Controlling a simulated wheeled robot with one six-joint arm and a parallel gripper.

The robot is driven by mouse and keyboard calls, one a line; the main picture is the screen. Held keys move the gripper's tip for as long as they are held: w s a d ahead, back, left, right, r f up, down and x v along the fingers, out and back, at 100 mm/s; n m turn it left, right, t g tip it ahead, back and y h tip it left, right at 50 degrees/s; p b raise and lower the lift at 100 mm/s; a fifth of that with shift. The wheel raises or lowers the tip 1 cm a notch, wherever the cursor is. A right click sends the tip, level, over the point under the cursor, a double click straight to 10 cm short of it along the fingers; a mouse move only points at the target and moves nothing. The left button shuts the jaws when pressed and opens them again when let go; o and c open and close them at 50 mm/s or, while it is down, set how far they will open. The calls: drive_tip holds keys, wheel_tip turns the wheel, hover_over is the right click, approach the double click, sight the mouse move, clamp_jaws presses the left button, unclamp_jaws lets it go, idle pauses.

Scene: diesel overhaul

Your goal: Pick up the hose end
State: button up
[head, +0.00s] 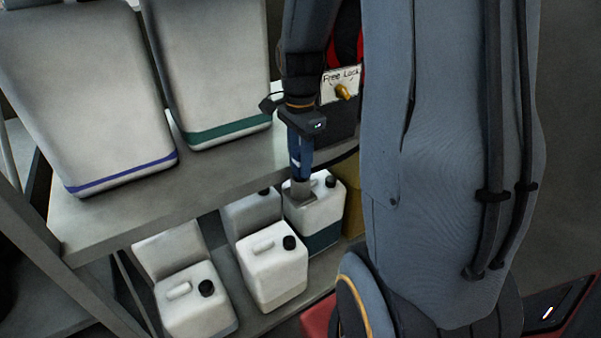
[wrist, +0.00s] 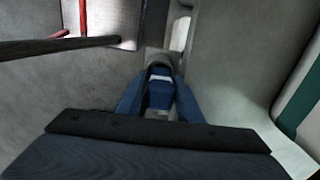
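My gripper (head: 302,188) points down in front of the lower shelf, over a white jug with a dark green base (head: 322,215). In the wrist view my gripper (wrist: 162,60) shows blue finger links that run together to a grey tip. I see no gap between the fingertips and nothing held in them. A red reel (head: 346,38) is partly hidden behind my arm, above a "Free Lock" plate (head: 332,84) with a brass knob (head: 343,92). A thin dark curved line (head: 340,157) runs right of my gripper. I cannot tell whether it is the hose, and no hose end is clearly seen.
Large white containers with a blue band (head: 90,100) and a green band (head: 205,70) stand on the upper shelf (head: 100,220). Several white jugs, including one (head: 272,275) in front, stand below. In the wrist view, a dark rod (wrist: 60,45) and a red bar (wrist: 83,15) show at upper left.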

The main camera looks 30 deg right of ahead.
drive_tip(key=shift+f, duration=0.75)
clamp_jaws()
drive_tip(key=shift+r, duration=0.1)
wheel_tip(320, 180, up, 10)
drive_tip(key=shift+f+b, duration=0.1)
drive_tip(key=shift+b, duration=0.8)
wheel_tip(320, 180, up, 8)
drive_tip(key=p, duration=0.6)
drive_tip(key=shift+f, duration=0.2)
